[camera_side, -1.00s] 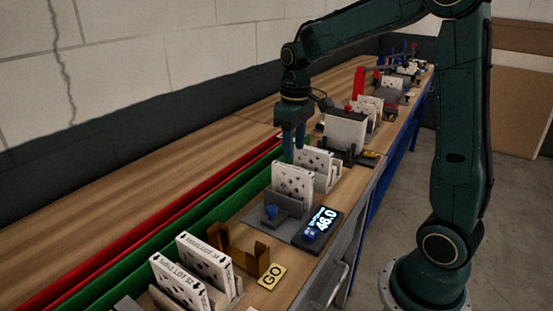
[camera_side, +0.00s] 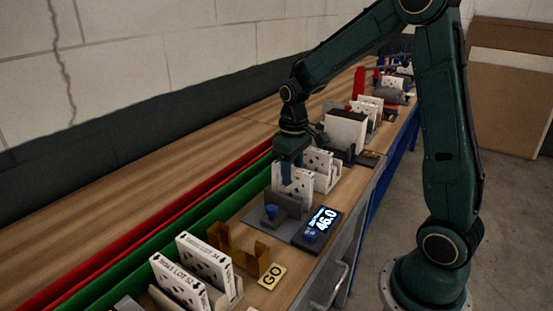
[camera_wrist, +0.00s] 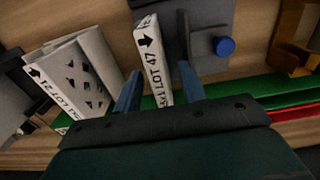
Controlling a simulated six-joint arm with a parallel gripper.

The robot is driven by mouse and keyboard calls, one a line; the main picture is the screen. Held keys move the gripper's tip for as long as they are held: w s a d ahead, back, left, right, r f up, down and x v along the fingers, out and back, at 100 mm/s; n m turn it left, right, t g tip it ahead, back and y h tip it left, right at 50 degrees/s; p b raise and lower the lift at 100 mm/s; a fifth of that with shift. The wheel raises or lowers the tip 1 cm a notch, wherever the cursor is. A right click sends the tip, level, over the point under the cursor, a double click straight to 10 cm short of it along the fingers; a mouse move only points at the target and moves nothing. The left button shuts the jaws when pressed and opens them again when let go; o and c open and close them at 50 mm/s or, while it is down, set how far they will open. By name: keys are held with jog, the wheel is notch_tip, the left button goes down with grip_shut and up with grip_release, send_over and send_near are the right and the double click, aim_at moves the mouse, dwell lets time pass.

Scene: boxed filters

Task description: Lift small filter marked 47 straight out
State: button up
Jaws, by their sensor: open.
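The small filter marked LOT 47 (camera_wrist: 153,62) is a white slab standing on edge in the wrist view, with a black arrow at its far end. It shows in the side view as a white spotted panel (camera_side: 277,178) in a grey holder (camera_side: 283,205) with a blue knob. My gripper (camera_wrist: 156,88) is open, its two blue fingers on either side of the near end of the filter.
Another white filter marked LOT 21 (camera_wrist: 72,78) stands close on the left in the wrist view. A display reading 46.0 (camera_side: 324,222) sits beside the holder. A brown bracket (camera_side: 243,250), a GO plate (camera_side: 272,276) and other filters (camera_side: 205,262) are in front. Green (camera_side: 170,222) and red rails run alongside.

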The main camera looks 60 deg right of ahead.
jog(key=shift+f, duration=0.95)
grip_shut()
